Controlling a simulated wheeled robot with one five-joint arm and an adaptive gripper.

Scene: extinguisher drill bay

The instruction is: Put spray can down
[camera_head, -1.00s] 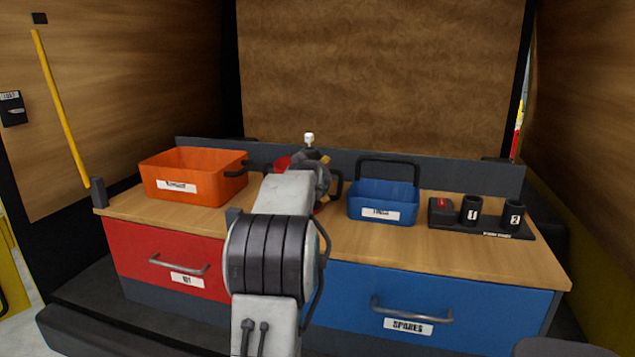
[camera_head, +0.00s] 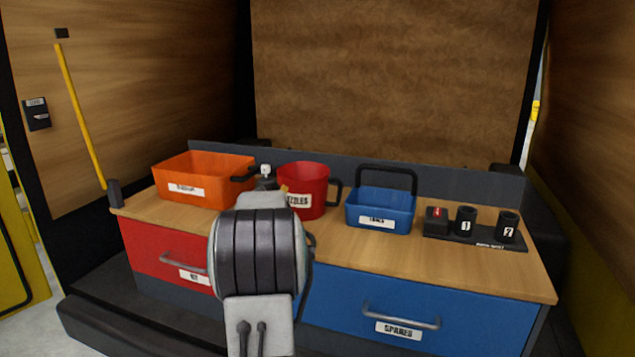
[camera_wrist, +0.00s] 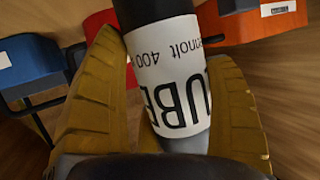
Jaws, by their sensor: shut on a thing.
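My gripper (camera_wrist: 165,110) is shut on the spray can (camera_wrist: 168,75), which shows in the wrist view between two yellow finger pads. The can is dark with a white label reading "LUBE" and "400", upside down in this view. In the head view my arm hides most of the gripper, and only a small white-topped part (camera_head: 265,170) shows past the arm, between the orange bin (camera_head: 205,195) and the red mug-shaped holder (camera_head: 318,205). I cannot tell the can's height above the wooden worktop (camera_head: 440,262).
A blue caddy (camera_head: 390,204) with a raised black handle stands right of the red holder. A black rack (camera_head: 475,238) with cups marked 1 and 2 is at the far right. The front strip of the worktop right of my arm is clear.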

